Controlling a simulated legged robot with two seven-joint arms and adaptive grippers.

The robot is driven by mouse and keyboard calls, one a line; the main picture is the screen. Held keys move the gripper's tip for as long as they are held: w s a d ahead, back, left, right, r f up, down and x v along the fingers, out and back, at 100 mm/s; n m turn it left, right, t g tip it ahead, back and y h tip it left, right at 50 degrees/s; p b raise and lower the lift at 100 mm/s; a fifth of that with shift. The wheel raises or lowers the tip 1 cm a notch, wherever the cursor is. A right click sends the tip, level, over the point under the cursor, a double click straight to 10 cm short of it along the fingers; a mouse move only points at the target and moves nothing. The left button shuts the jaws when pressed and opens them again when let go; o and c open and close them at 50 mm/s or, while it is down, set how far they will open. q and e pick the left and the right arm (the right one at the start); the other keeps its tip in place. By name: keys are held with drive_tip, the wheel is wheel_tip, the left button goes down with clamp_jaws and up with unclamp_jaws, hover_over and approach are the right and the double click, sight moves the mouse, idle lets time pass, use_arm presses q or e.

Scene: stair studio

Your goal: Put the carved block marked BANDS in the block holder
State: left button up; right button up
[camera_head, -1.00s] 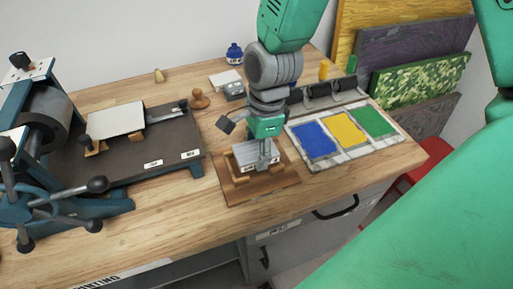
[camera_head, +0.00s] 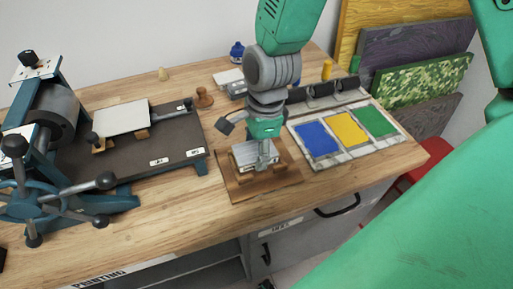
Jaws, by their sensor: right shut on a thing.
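The block holder (camera_head: 284,184) is a brown wooden tray with raised pieces, near the middle front of the bench. A grey-topped carved block (camera_head: 244,152) sits low within the holder's outline, roughly level. Its marking is too small to read. My right gripper (camera_head: 264,161) comes down from above and is shut on this block. The fingers hide part of the block, and I cannot tell whether it rests fully on the holder. My left gripper is not in view.
A press with a spoked handwheel (camera_head: 50,190) stands at the left. Blue, yellow (camera_head: 347,130) and green ink slabs lie right of the holder. A round wooden knob (camera_head: 203,97) and a blue bottle (camera_head: 237,52) stand behind. Bare bench lies in front of the press.

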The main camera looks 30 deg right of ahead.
drive_tip(key=shift+a+f, duration=0.2)
drive_tip(key=shift+a, duration=0.05)
drive_tip(key=shift+d+f, duration=0.1)
drive_tip(key=shift+f, duration=0.05)
drive_tip(key=shift+d+f+b, duration=0.25)
drive_tip(key=shift+f+b, duration=0.05)
drive_tip(key=shift+a+f, duration=0.1)
drive_tip(key=shift+f, duration=0.45)
idle(0.3)
drive_tip(key=o, duration=1.3)
drive_tip(key=shift+r, duration=0.15)
wheel_tip(320, 180, up, 8)
drive_tip(key=p, duration=0.8)
